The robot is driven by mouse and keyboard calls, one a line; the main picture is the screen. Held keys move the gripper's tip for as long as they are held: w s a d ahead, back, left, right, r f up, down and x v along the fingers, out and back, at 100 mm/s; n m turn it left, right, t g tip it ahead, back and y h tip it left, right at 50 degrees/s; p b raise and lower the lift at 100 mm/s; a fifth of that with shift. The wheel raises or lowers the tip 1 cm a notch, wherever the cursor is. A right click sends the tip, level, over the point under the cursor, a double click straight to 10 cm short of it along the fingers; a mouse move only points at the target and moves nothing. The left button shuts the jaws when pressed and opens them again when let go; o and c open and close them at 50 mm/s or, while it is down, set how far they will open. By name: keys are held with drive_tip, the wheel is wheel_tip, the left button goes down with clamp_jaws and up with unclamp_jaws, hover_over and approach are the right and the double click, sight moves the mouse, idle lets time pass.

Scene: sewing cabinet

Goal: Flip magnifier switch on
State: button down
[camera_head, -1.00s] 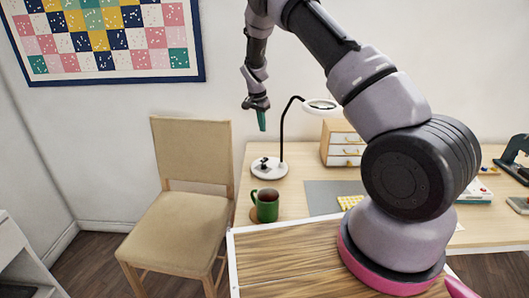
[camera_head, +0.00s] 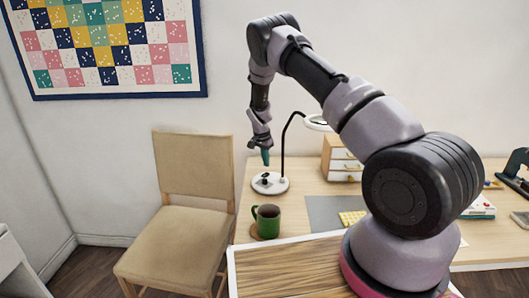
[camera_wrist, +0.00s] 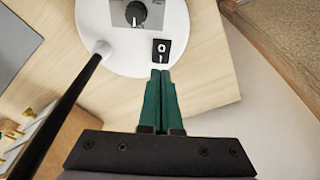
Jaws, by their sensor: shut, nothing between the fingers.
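The magnifier lamp has a round white base (camera_head: 272,187), a thin black stem and a white ring head (camera_head: 318,124). In the wrist view the base (camera_wrist: 125,55) carries a black rocker switch (camera_wrist: 161,51) with white marks and a black dial (camera_wrist: 136,14). I cannot tell which way the rocker is tilted. My gripper (camera_head: 265,157) is just above the base. Its green fingers (camera_wrist: 160,72) are shut with nothing between them. In the wrist view the tips lie just below the switch; whether they touch it is unclear.
The black stem (camera_wrist: 72,105) rises close to my fingers. A green mug (camera_head: 266,221) stands in front of the lamp and a small drawer box (camera_head: 342,158) is to its right. A beige chair (camera_head: 185,235) stands left of the table (camera_head: 300,197).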

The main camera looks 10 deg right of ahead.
sight(267, 173)
drive_tip(key=shift+w+d+f, duration=0.15)
drive_tip(key=shift+f, duration=0.75)
drive_tip(key=shift+w+d+f, duration=0.1)
drive_tip(key=shift+f, duration=0.75)
drive_tip(key=shift+d+f, duration=0.2)
drive_tip(key=shift+f, duration=0.05)
drive_tip(key=shift+a, duration=0.15)
drive_tip(key=shift+s+a+r, duration=0.25)
drive_tip(key=shift+s+a, duration=0.25)
drive_tip(key=shift+r, duration=0.1)
wheel_tip(267, 173, up, 14)
drive_tip(key=w+d, duration=0.1)
drive_tip(key=d, duration=0.1)
drive_tip(key=shift+w+f, duration=0.2)
drive_tip(key=shift+w, duration=0.2)
